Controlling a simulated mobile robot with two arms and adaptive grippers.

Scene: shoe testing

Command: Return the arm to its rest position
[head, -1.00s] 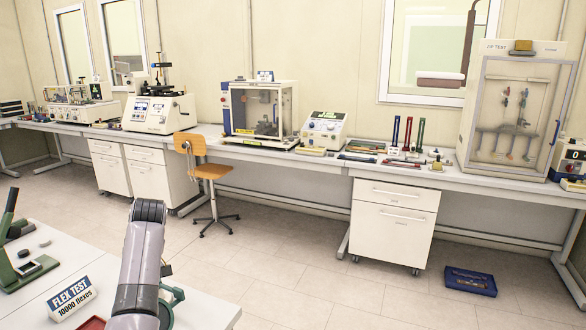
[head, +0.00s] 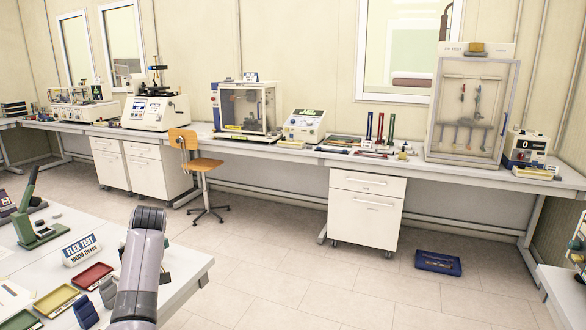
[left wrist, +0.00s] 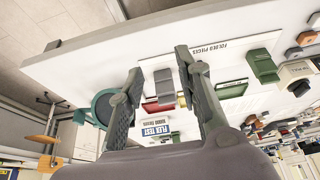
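My left arm (head: 140,265) rises from the bottom of the head view, left of the middle; its gripper does not show there. In the left wrist view my left gripper (left wrist: 160,62) has its two dark fingers spread apart over the white near table (left wrist: 90,62). Grey pieces (left wrist: 164,80) show between the fingers, lying on the table beyond them. Nothing appears held. My right arm and right gripper show in neither view.
On the near table stand a FLEX TEST sign (head: 82,250), a green press (head: 40,220), a red tray (head: 89,276) and a yellow-green tray (head: 57,301). A chair (head: 200,166), a white drawer unit (head: 365,212) and a blue crate (head: 438,263) stand beyond. Open floor lies between.

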